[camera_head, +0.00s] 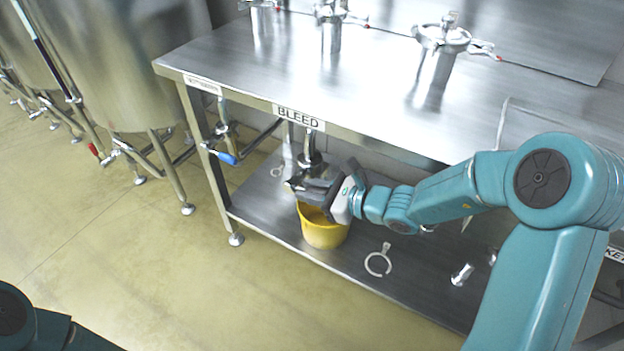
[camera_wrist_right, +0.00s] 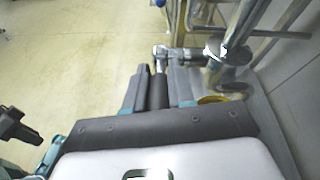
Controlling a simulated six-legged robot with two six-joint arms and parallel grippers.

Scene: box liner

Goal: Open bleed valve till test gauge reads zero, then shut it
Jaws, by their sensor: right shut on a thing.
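The label BLEED (camera_head: 299,118) is on the table's front edge, with a metal pipe (camera_head: 311,143) coming down under it. My right gripper (camera_head: 305,186) is below that pipe, above the yellow bucket. In the right wrist view it is shut on the dark handle (camera_wrist_right: 159,92) of the bleed valve (camera_wrist_right: 163,52), whose metal body lies just beyond the fingertips. How far the valve is turned I cannot tell. No gauge face can be read in either view. A dark gripper, seemingly my left (camera_wrist_right: 18,126), shows at the left of the wrist view; its jaws are unclear.
The yellow bucket (camera_head: 323,232) stands on the lower shelf (camera_head: 275,215), near a ring-shaped clamp (camera_head: 378,263). A blue-handled valve (camera_head: 226,157) hangs left of the bleed pipe. Steel tanks (camera_head: 120,60) stand at the left. The floor in front is clear.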

